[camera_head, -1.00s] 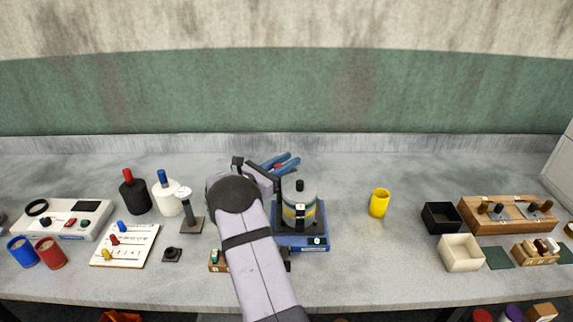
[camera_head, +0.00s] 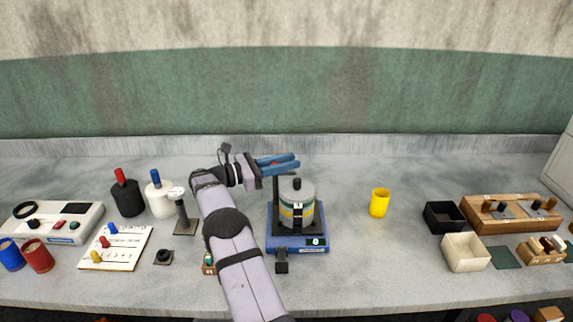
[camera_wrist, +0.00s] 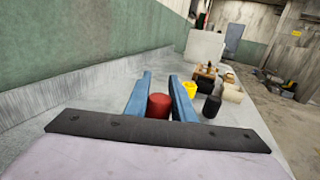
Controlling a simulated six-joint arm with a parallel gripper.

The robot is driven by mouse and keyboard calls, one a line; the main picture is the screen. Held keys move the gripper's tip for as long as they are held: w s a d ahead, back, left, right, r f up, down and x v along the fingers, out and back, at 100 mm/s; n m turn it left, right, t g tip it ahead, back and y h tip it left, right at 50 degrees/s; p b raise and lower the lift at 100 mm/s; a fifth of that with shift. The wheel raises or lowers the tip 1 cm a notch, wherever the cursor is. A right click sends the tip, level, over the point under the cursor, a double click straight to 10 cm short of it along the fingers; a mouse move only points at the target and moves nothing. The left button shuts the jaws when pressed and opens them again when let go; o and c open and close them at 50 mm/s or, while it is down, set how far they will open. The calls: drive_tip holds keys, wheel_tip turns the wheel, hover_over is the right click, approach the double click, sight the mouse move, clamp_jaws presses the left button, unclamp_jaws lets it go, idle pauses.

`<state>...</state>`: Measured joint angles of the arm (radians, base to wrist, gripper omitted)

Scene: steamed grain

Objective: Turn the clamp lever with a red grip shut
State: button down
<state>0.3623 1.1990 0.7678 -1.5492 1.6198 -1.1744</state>
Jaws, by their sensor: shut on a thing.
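The clamp lever's red grip (camera_wrist: 158,105) sits between the two blue fingers of my gripper (camera_wrist: 160,98) in the wrist view. In the head view my gripper (camera_head: 281,163) points right, and a little red (camera_head: 285,164) shows between its fingers. It is shut on the red grip. A dark upright bar (camera_head: 276,188) stands below the fingers, at the back left of a banded pot (camera_head: 297,212) with a grey lid and black knob. The pot stands on a blue base (camera_head: 310,250) with a small display. The lever's lower joint is hard to make out.
A yellow cup (camera_head: 380,203) stands right of the pot, with clear table between. Further right are a black box (camera_head: 442,217), a cream box (camera_head: 464,253) and a wooden block (camera_head: 510,215). Black and white bottles (camera_head: 127,198) and a switch board (camera_head: 115,250) stand to the left.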

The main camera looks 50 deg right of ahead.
idle(0.6)
drive_tip(key=c, duration=1.5)
unclamp_jaws()
drive_tip(key=shift+a, duration=0.1)
drive_tip(key=shift+b+v, duration=1.15)
drive_tip(key=shift+v, duration=2.45)
